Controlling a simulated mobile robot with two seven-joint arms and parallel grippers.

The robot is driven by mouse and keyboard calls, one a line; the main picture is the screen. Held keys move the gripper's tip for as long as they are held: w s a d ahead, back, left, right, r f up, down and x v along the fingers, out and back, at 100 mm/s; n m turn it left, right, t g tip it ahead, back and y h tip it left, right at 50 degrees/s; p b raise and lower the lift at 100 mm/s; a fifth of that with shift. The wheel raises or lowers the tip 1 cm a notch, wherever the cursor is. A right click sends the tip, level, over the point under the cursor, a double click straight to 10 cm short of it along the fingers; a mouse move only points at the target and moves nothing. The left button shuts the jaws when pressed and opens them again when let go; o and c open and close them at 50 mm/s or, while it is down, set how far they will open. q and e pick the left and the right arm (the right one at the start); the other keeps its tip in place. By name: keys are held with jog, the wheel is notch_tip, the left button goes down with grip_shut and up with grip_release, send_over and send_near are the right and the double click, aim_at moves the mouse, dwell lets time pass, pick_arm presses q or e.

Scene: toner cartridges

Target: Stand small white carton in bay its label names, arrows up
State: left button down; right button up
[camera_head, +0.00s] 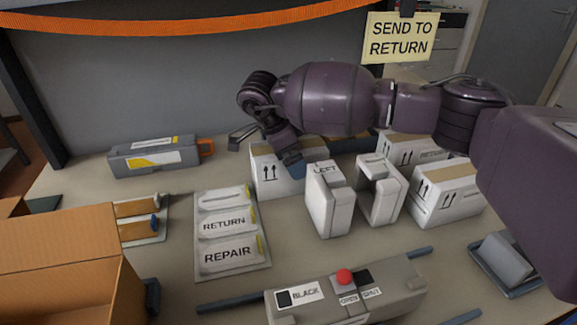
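A white carton (268,176) with two up arrows on its front stands upright at the middle back. Two more white cartons with up arrows stand at the right, one at the back (408,148) and one nearer (450,196). I cannot tell which is the small one; no bay name is readable on them. My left gripper is not in view.
White end pieces (328,205), one marked LEFT, stand mid-table. A board holds RETURN (224,224) and REPAIR cards. A grey cartridge (153,157) lies back left. An open cardboard box (60,255) fills the front left; a grey BLACK-labelled unit (400,290) is in front. A sign (401,38) reads SEND TO RETURN.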

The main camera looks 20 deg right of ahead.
jog(key=shift+c, duration=1)
jog(key=c, duration=0.9)
jog(key=shift+o, duration=0.2)
